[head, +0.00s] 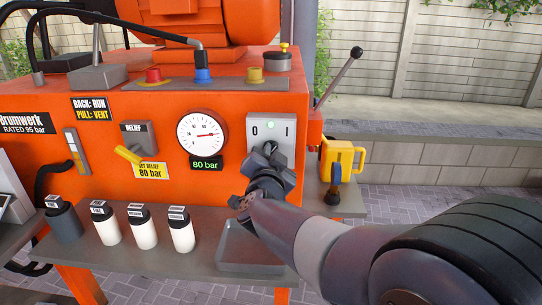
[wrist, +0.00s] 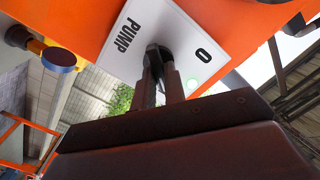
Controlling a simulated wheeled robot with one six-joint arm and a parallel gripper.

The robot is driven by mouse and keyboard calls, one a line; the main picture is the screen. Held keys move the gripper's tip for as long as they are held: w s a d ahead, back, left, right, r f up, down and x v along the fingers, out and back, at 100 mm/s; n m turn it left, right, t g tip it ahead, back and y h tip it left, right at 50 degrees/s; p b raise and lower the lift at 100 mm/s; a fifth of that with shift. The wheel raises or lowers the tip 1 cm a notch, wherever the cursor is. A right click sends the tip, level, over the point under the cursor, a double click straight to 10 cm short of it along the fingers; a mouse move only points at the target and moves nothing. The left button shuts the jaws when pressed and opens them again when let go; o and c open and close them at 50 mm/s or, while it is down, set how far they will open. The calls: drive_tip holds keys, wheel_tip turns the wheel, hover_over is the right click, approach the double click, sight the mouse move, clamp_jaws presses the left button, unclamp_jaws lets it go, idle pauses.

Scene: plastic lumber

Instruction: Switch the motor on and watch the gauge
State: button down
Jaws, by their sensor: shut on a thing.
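The grey switch plate (head: 285,130) is marked 0 and I, and a small green light glows at its top middle. In the wrist view the plate (wrist: 120,50) also reads PUMP. My gripper (head: 268,157) is at the lower part of the plate. In the wrist view my gripper (wrist: 160,68) is shut on the dark switch knob (wrist: 155,52); its fingers hide much of the knob, so its exact setting is hard to tell. The round gauge (head: 198,128) is left of the plate. Its needle points right, and the green display (head: 206,164) below reads 80 bar.
A yellow relief lever (head: 128,154) is left of the gauge. Several bottles (head: 143,226) and a grey tray (head: 240,248) stand on the shelf below. A long black-knobbed lever (head: 340,75) and a yellow part (head: 343,155) are at the right.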

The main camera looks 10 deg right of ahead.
drive_tip(key=c, duration=1.5)
unclamp_jaws()
drive_tip(key=shift+o, duration=0.2)
drive_tip(key=p+v, duration=0.1)
drive_tip(key=v, duration=1)
drive_tip(key=shift+p, duration=0.3)
drive_tip(key=shift+w, duration=0.15)
drive_tip(key=b+x, duration=0.1)
drive_tip(key=x, duration=0.9)
drive_tip(key=shift+w+d, duration=0.15)
drive_tip(key=shift+w, duration=0.2)
